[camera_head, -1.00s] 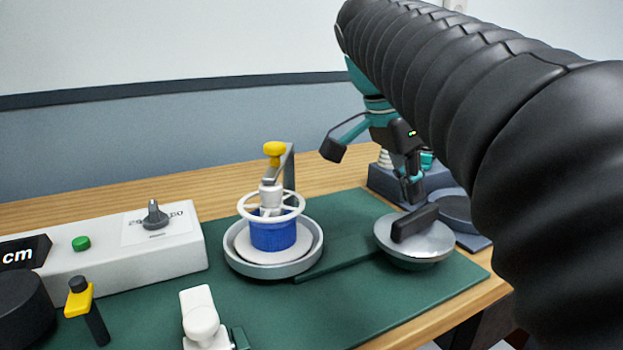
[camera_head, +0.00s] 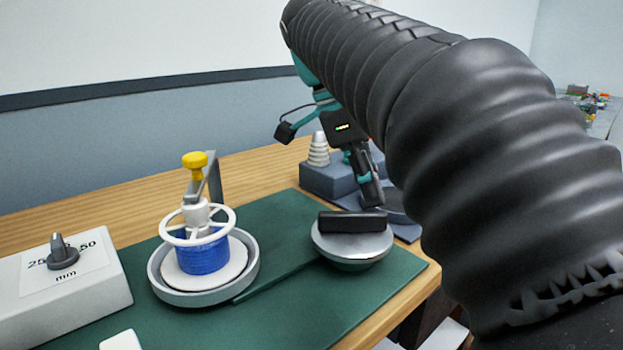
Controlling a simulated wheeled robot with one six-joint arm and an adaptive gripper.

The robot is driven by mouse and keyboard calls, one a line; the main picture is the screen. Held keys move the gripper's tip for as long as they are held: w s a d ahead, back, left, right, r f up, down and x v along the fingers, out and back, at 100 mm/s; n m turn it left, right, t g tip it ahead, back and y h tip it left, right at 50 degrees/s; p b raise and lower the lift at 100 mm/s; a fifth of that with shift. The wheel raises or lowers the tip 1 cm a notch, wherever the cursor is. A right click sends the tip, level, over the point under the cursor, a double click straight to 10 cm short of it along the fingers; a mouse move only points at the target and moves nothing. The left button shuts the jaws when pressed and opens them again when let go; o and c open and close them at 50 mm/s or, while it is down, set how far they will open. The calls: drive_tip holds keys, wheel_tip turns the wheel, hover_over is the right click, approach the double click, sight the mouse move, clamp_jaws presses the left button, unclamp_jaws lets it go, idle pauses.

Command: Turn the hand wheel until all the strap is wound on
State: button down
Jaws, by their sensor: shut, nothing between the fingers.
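A white spoked hand wheel (camera_head: 198,226) sits level above a blue wound band (camera_head: 203,257), which may be the strap. The band rests on a white disc in a grey round tray (camera_head: 160,290). A yellow knob (camera_head: 194,160) on a grey bracket stands above the wheel. My gripper (camera_head: 374,200) is shut and empty, to the right of the wheel and well apart from it. It points down just above and behind the right end of a black bar (camera_head: 352,222) on a round metal disc (camera_head: 350,243). I cannot tell whether it touches the bar.
A white box (camera_head: 98,290) with a grey knob (camera_head: 63,250) stands at the left. A blue-grey block (camera_head: 325,181) with a ribbed white cone (camera_head: 318,150) is behind my gripper. The green mat (camera_head: 290,215) is clear between wheel and metal disc. My arm covers the right side.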

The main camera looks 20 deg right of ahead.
drive_tip(key=shift+s+d+f+m, duration=0.15)
drive_tip(key=shift+s+m, duration=0.2)
drive_tip(key=shift+m, duration=0.55)
